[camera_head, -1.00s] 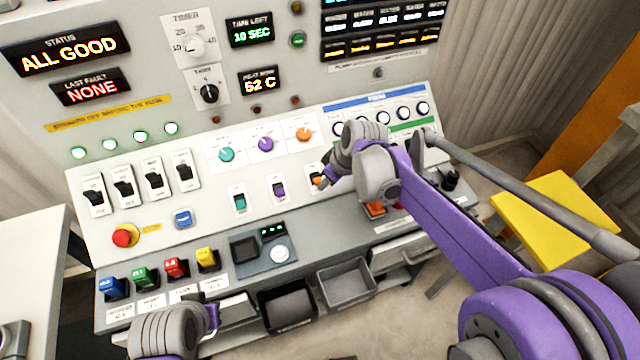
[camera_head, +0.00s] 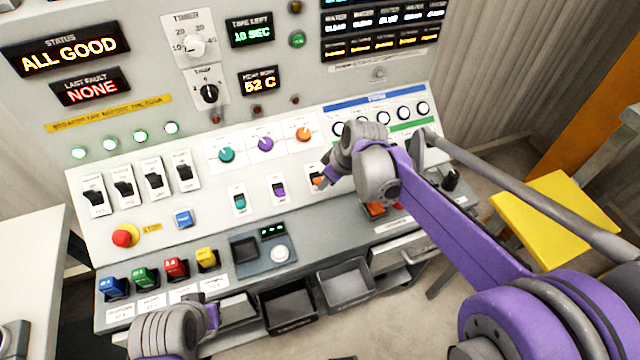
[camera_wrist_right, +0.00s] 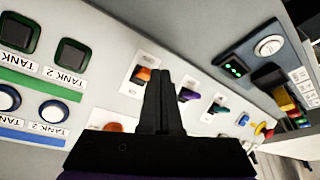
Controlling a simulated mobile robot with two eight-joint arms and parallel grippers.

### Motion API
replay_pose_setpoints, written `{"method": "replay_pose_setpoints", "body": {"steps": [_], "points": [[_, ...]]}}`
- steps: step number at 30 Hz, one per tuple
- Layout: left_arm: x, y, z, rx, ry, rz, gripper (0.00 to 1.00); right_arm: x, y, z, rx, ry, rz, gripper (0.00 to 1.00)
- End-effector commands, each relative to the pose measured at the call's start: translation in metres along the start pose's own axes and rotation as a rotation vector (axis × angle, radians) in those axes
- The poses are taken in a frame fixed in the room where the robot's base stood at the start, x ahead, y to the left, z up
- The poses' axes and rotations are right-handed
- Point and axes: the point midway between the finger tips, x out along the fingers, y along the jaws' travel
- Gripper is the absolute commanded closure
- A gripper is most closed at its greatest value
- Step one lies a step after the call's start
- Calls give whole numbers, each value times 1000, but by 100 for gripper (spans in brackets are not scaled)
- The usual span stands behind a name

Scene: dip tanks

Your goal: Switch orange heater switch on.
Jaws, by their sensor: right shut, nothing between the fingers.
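The orange heater switch (camera_head: 316,181) is a small orange rocker on a white plate, at the right end of a row on the sloped panel. My right gripper (camera_head: 324,182) is shut and empty, with its tips right at this switch and partly covering it in the head view. In the right wrist view the orange switch (camera_wrist_right: 142,75) shows just left of the shut fingers (camera_wrist_right: 167,80). I cannot tell whether the tips touch it or which way it is tipped. Of my left arm only a grey and purple link shows at the bottom left; its fingers are out of sight.
A purple switch (camera_head: 279,189) and a teal switch (camera_head: 239,201) sit to the left in the same row. An orange knob (camera_head: 303,133) is above. A red stop button (camera_head: 122,238) is at the panel's left. A yellow stool (camera_head: 556,218) stands to the right.

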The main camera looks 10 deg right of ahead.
Motion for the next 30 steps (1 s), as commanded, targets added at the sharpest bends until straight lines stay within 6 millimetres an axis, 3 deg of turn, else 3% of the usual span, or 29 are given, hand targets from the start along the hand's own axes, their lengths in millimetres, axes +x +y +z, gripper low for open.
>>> {"method": "replay_pose_setpoints", "body": {"steps": [30], "points": [[14, 0, 9, 0, -5, 0, 100, 22, 0, 9, 0, 0, 0, 100]]}}
